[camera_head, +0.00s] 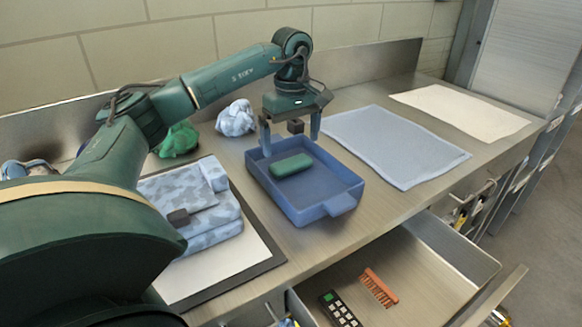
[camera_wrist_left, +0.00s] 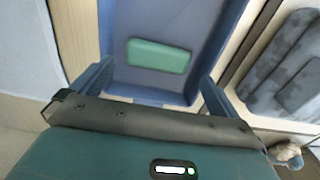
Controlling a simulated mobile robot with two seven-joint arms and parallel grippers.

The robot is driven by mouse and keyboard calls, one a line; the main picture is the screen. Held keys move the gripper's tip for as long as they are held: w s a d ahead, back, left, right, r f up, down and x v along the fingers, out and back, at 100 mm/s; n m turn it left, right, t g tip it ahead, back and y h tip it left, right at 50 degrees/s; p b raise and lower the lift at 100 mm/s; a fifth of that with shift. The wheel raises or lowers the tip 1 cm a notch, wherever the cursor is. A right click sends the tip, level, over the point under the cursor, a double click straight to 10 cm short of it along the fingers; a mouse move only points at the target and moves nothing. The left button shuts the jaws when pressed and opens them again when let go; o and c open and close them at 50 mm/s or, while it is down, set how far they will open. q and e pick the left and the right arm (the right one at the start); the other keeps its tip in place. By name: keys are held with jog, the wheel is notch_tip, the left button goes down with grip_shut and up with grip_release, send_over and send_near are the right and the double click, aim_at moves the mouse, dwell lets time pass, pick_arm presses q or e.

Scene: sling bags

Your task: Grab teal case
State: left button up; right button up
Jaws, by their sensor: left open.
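The teal case (camera_head: 291,166) is a small rounded box lying in the blue tray (camera_head: 315,207), near the tray's back end. It also shows in the left wrist view (camera_wrist_left: 158,56), lying between and beyond the fingers. My left gripper (camera_head: 291,143) is open and empty above the back end of the tray, its fingers apart on either side. The gripper stands above and behind the case, apart from it. My right gripper is in neither view.
A camouflage sling bag (camera_head: 205,230) lies on a dark-edged board left of the tray. Crumpled green (camera_head: 178,139) and pale blue (camera_head: 236,118) cloths lie behind. A blue mat (camera_head: 395,145) lies right. An open drawer (camera_head: 420,290) below holds a remote (camera_head: 338,309) and an orange brush (camera_head: 379,288).

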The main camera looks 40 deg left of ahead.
aim_at(291, 162)
pick_arm(q)
jog(key=f, duration=0.5)
jog(key=shift+w+a+f, duration=0.15)
jog(key=shift+a+f, duration=0.1)
jog(key=shift+f, duration=0.1)
jog(key=c, duration=0.6)
